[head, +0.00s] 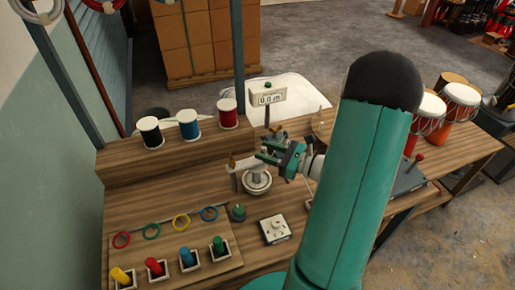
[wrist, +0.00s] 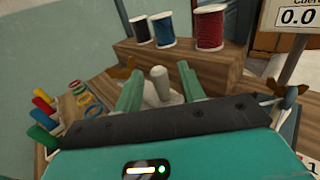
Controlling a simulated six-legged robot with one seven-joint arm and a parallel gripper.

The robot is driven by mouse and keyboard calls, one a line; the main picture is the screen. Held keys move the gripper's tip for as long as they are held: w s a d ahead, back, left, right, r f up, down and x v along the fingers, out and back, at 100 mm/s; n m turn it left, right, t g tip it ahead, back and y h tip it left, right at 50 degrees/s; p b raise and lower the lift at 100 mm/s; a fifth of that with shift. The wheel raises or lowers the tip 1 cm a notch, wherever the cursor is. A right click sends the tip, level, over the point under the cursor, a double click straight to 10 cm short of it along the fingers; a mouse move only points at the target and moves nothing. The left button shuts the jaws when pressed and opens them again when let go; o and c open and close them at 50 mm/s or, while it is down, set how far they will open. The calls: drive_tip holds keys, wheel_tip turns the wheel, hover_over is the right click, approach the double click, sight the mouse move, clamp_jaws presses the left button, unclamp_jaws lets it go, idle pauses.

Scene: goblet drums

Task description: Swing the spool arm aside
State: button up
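My gripper (head: 272,153) is at the middle of the bench, over a small metal device with a round base (head: 257,184). In the wrist view its two green fingers (wrist: 160,88) are apart. A pale upright peg (wrist: 158,86) stands between them, with a visible gap on each side. The peg seems to belong to the pale arm (head: 238,168) of the device, which I take for the spool arm. My gripper hides part of this arm in the head view. A brass-coloured piece (head: 232,161) shows at its left end.
Black, blue and red spools (head: 188,124) stand on the raised shelf behind. A display reading 0.0 (head: 266,98) stands behind the gripper. Coloured rings (head: 181,221) and coloured pegs (head: 186,257) are at front left. A green knob (head: 238,211) and a switch box (head: 274,228) are close in front.

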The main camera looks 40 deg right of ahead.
drive_tip(key=shift+x, duration=1.55)
clamp_jaws()
